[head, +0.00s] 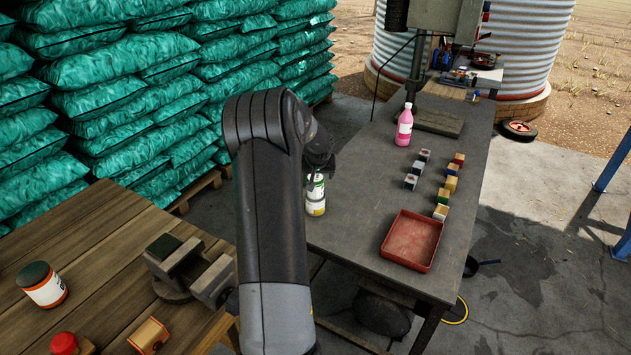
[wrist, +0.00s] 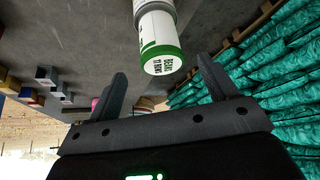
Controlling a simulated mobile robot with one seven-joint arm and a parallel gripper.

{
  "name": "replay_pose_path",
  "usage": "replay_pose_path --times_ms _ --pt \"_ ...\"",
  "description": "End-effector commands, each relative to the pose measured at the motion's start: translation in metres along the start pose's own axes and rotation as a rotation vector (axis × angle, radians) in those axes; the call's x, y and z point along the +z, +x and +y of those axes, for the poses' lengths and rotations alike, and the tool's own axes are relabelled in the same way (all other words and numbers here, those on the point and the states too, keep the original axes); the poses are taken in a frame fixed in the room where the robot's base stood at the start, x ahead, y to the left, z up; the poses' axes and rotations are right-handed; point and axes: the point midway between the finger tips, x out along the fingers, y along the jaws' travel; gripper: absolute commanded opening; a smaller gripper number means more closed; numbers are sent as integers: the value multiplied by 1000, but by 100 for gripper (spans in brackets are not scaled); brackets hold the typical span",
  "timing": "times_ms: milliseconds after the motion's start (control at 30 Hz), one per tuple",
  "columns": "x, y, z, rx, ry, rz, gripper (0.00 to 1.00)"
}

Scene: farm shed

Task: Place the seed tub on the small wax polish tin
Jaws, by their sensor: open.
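The seed tub (head: 316,181), white with a green band, stands near the left edge of the dark metal table. In the wrist view the tub (wrist: 162,58) shows its white, green-rimmed lettered end. It appears to stand upright on a can with a grey rim and yellow-and-white label (head: 315,207), probably the small wax polish tin, whose lettering I cannot read. A grey part of that can (wrist: 154,5) shows at the wrist view's top edge. My gripper (wrist: 163,80) is open, its fingers apart and clear of the tub. In the head view my gripper (head: 319,163) is just above the tub, partly hidden by my arm.
The dark table (head: 350,215) holds a red tray (head: 411,241), several small blocks (head: 441,197) and a pink bottle (head: 404,125). The wooden bench (head: 110,250) holds a vise (head: 188,268) and another tin (head: 44,285). Green sacks (head: 130,85) are stacked behind.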

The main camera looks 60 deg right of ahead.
Motion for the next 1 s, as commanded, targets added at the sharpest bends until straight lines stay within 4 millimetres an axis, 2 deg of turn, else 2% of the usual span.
replay_pose_path --times_ms 100,233,533,633,667,767,867,1000 --pt "0 -19 -1 -1 -2 2 78" --pt "0 -31 -1 -1 -2 0 78" --pt "0 -37 0 0 -1 -1 78" --pt "0 -43 -9 -11 -7 0 78" --pt "0 -47 -15 -18 -11 1 78" --pt "1 -72 -51 -61 -40 2 78" --pt "10 -111 -103 -126 -85 -1 78" --pt "36 -172 -174 -218 -164 -15 78"
